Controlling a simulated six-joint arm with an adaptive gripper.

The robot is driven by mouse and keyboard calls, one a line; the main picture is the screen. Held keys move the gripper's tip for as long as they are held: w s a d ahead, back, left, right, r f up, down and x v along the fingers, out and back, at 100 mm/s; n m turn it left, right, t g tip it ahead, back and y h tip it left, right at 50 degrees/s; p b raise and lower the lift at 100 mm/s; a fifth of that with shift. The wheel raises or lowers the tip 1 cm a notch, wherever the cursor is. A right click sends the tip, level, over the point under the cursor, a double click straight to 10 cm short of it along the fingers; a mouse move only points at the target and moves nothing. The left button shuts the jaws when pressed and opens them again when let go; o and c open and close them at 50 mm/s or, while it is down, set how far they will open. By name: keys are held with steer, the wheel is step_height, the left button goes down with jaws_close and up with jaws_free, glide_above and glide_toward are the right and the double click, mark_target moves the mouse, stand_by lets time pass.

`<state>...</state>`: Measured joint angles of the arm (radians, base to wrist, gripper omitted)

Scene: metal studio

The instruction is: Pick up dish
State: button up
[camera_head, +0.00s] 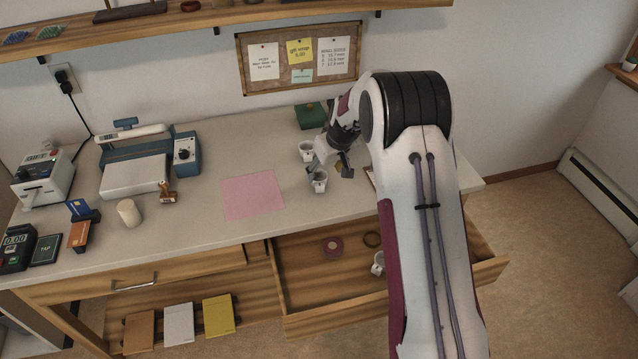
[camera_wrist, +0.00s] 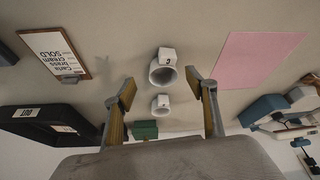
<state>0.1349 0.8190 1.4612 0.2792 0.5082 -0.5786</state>
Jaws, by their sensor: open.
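No thing in view is clearly a dish. A small pinkish round piece (camera_head: 332,247) lies in the open drawer; I cannot tell if it is a dish or a roll. My gripper (camera_head: 332,176) is low over the worktop, right of the pink sheet. In the wrist view my gripper (camera_wrist: 160,86) is open with nothing held; its fingers stand apart. A white cup with a letter (camera_wrist: 165,70) shows between and past the fingertips, and a second white cup (camera_wrist: 160,104) lies beyond. In the head view the near cup (camera_head: 319,183) is by my fingers, the other cup (camera_head: 307,150) behind.
A pink sheet (camera_head: 253,196) lies left of the cups. A green box (camera_head: 310,116) stands behind. A clipboard (camera_wrist: 55,52) and a black OUT tray (camera_wrist: 40,118) are near my gripper. The open drawer (camera_head: 300,290) holds a dark ring (camera_head: 372,239) and a white cup (camera_head: 378,262).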

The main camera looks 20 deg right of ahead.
mark_target(320, 177)
steer(key=shift+x, duration=1.2)
steer(key=shift+w+a+f, duration=0.2)
steer(key=shift+w+f, duration=0.15)
steer(key=shift+f, duration=0.25)
steer(key=shift+w+a+f, duration=0.2)
steer(key=shift+w+f, duration=0.15)
steer(key=shift+f, duration=0.25)
steer(key=c, duration=1)
